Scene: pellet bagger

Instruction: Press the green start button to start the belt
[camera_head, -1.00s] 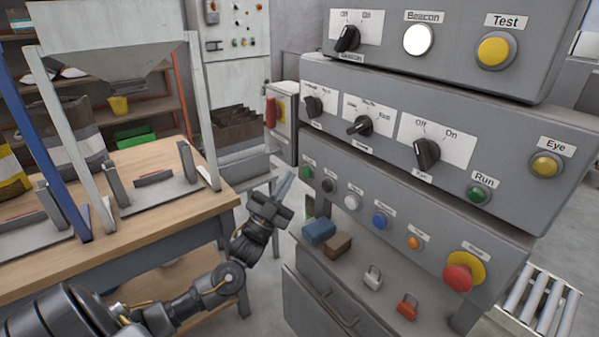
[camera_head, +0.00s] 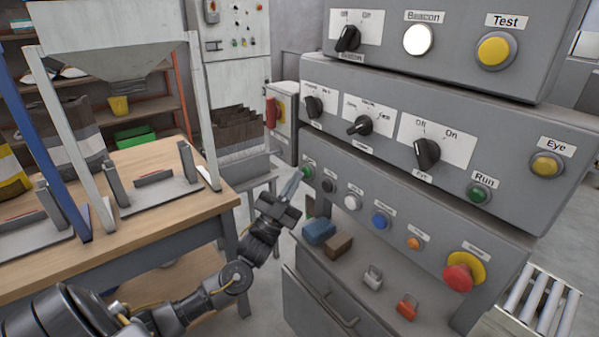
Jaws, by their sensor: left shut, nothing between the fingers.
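The green start button (camera_head: 307,172) is at the left end of the lower button row on the grey control panel (camera_head: 400,185). Its small label is too blurred to read. My left gripper (camera_head: 297,177) is shut and empty, with its fingertips right at the green button's left side. I cannot tell whether they touch it, and the fingers partly cover it. Another green item, labelled Run (camera_head: 478,194), sits higher on the panel to the right. My right gripper is not in view.
The same row holds a black button (camera_head: 329,186), a white one (camera_head: 352,202), a blue one (camera_head: 380,221), an orange one (camera_head: 413,243) and a red mushroom button (camera_head: 459,277). Below lie a blue block (camera_head: 319,231), a brown block (camera_head: 338,246) and padlocks. A wooden table (camera_head: 165,218) stands left.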

